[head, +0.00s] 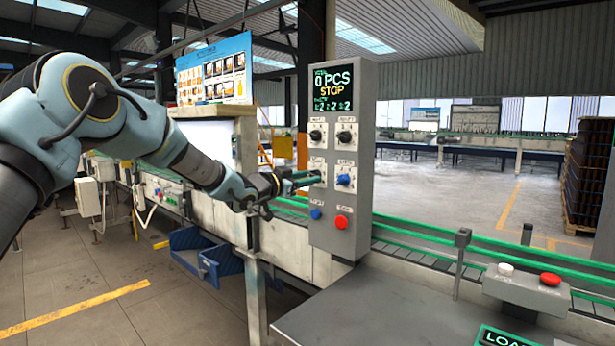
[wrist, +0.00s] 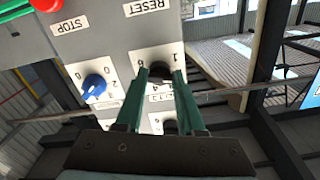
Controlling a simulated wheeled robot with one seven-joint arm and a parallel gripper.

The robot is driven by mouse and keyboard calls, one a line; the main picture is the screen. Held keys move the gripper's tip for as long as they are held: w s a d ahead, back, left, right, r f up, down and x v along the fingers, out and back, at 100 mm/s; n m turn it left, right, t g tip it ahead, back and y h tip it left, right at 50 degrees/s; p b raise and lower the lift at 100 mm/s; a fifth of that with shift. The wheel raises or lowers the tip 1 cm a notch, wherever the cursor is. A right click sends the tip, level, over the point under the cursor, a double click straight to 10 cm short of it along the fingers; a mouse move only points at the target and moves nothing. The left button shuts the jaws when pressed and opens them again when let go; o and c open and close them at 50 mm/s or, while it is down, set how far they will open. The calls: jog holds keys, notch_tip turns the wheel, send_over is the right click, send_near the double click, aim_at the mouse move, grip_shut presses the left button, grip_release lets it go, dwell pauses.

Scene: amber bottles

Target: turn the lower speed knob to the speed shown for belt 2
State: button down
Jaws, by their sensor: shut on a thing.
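The grey control panel (head: 357,85) stands upright, with two speed dials on its left side. The lower speed knob (wrist: 158,71) is black on a white dial plate; in the head view my gripper covers most of it. My gripper (head: 312,178) reaches it from the left. In the wrist view, which is upside down, my gripper's green fingers (wrist: 160,78) are closed around the knob. The knob's pointer is hidden between them. The display (head: 336,88) reads "0 PCS" and "STOP"; the small line of belt numbers below is too blurred to read surely.
Black upper knobs (head: 316,135) and (head: 345,137) sit above my gripper. A blue knob (head: 344,179) is close to its right. A blue button (head: 316,213) and red stop button (head: 341,222) are below. The conveyor (head: 430,245) runs behind the panel.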

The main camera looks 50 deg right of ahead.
dwell(0.4)
jog(key=c, duration=0.5)
grip_release()
jog(key=a+b, duration=0.1)
jog(key=a, duration=0.2)
jog(key=a+b, duration=0.2)
jog(key=a, duration=0.2)
jog(key=a+b, duration=0.1)
jog(key=a, duration=0.2)
jog(key=shift+w+a, duration=0.3)
jog(key=shift+a, duration=0.1)
jog(key=shift+w, duration=0.1)
